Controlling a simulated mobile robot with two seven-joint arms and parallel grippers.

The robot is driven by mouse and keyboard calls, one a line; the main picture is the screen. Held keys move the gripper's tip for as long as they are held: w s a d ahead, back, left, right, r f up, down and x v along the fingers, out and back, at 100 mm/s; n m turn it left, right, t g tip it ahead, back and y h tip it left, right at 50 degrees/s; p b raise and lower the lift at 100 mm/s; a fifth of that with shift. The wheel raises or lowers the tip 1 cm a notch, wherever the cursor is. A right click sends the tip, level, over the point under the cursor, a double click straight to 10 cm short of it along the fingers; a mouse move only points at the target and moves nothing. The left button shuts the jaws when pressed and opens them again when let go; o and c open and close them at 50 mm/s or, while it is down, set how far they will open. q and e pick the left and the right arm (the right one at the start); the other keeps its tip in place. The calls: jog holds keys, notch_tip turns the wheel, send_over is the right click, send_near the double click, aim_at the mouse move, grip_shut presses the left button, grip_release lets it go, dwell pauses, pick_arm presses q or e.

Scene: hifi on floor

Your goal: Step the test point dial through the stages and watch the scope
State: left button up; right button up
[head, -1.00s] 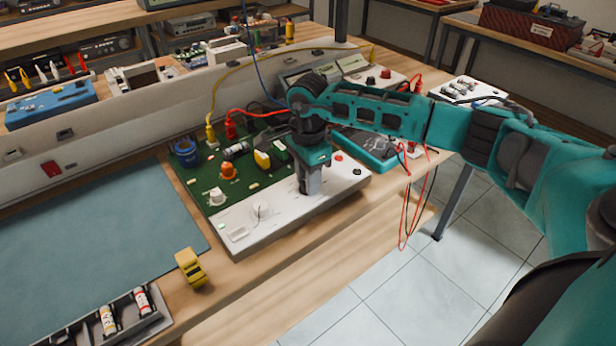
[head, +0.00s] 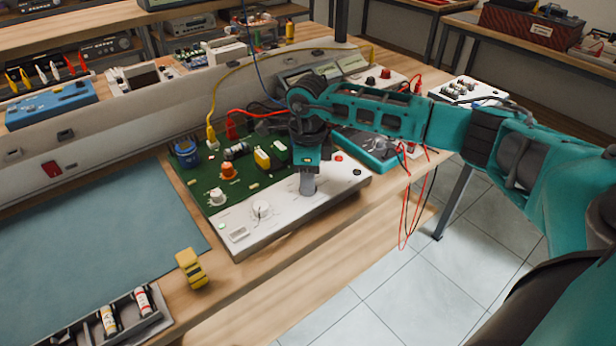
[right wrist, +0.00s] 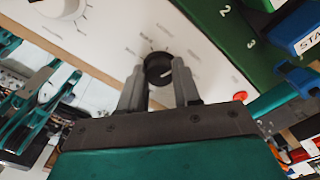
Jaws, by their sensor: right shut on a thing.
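The green circuit board (head: 212,178) with its white front panel (head: 282,222) lies on the wooden bench. My right gripper (head: 307,186) points down at the right part of this panel. In the right wrist view, the right gripper's fingers (right wrist: 159,78) are shut on a small black dial (right wrist: 158,66) with printed labels around it. The dial is hidden behind the gripper in the head view. A larger white knob (head: 262,209) is on the panel to the left. A teal-framed device (head: 372,152), perhaps the scope, lies behind my gripper, partly covered by my arm. My left gripper is not in view.
A yellow tape-like object (head: 191,268) stands at the bench's front edge. A blue-green mat (head: 90,245) covers the left side. Red and black leads (head: 408,210) hang over the right edge. A yellow cable (head: 213,110) and a red lead plug into the board.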

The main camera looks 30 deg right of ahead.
dwell(0.4)
jog(key=o, duration=1.1)
jog(key=shift+c, duration=0.2)
notch_tip(320, 180, up, 13)
